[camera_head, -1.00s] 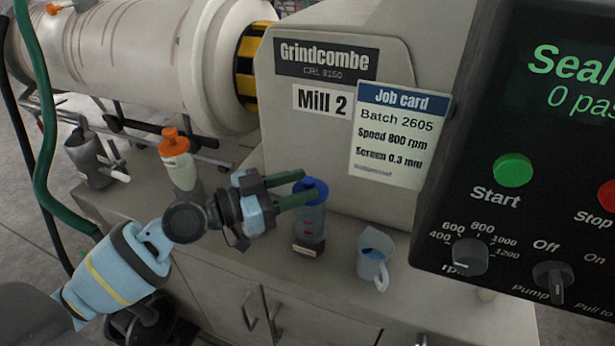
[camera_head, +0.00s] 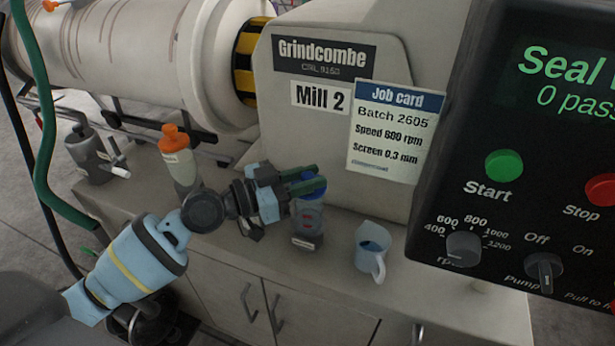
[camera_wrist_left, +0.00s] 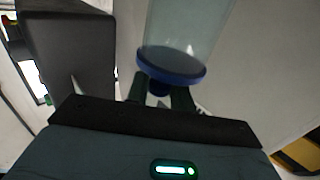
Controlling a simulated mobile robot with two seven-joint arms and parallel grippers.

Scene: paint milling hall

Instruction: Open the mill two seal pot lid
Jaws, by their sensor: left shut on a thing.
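The seal pot (camera_head: 307,222) is a small clear pot with a dark base on the counter, in front of the mill body marked Mill 2. Its blue lid is largely hidden by my fingers in the head view. In the left wrist view the blue lid (camera_wrist_left: 172,66) shows as a disc at the end of the clear pot wall (camera_wrist_left: 185,28), with a small knob between my fingertips. I cannot tell whether the lid has lifted from the rim. My left gripper (camera_head: 305,181) is shut on the lid's knob. My right gripper is out of view.
An orange-capped bottle (camera_head: 179,160) and a grey metal pot (camera_head: 92,156) stand to the left. The black control panel (camera_head: 520,190) juts in at the right. A job card (camera_head: 396,130) hangs on the mill body.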

